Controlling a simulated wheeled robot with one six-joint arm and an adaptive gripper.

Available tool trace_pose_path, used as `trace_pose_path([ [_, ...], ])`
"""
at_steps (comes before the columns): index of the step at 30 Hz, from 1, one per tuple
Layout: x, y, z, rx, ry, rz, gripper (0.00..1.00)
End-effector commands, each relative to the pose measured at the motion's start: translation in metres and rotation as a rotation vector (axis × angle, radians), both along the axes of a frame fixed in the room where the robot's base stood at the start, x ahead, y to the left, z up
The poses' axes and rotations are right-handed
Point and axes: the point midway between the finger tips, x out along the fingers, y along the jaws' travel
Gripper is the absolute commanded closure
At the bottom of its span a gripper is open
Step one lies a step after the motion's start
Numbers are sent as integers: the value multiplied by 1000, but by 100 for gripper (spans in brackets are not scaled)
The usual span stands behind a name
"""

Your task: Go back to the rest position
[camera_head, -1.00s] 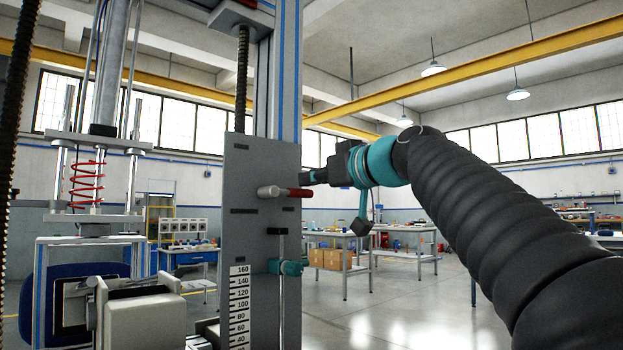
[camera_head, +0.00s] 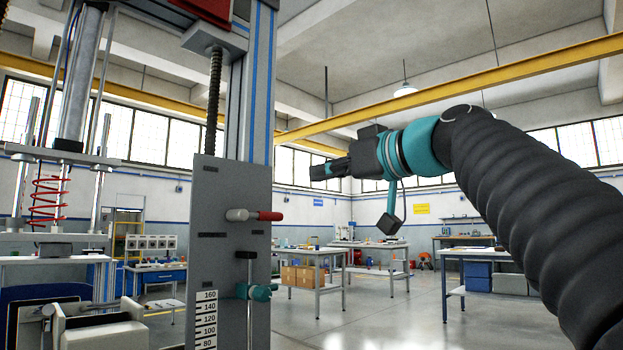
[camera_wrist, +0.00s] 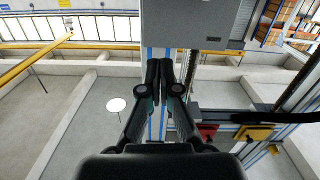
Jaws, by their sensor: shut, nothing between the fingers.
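My gripper (camera_head: 326,171) is shut and empty. It points left from the end of my raised arm, to the right of the test machine's grey plate (camera_head: 215,270) and apart from it in the picture. A lever with a red grip (camera_head: 268,216) sticks out of that plate, below and left of my gripper. In the wrist view my gripper (camera_wrist: 160,68) shows its two fingers together, in front of the machine's column and the plate (camera_wrist: 190,22).
The machine's column (camera_head: 250,100) rises at the left, with a red spring (camera_head: 46,200) farther left. Workbenches (camera_head: 320,255) with cardboard boxes (camera_head: 302,276) stand behind. A yellow beam (camera_head: 480,79) crosses overhead.

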Motion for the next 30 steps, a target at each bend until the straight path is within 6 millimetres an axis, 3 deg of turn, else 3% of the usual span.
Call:
trace_pose_path([
  [17, -1, -1, 0, 1, 2, 1, 100],
  [23, 3, -4, -2, 61, 75, -26, 100],
  [26, 26, -14, -37, 81, 201, -90, 100],
  [30, 51, -31, -102, 86, 382, -195, 100],
])
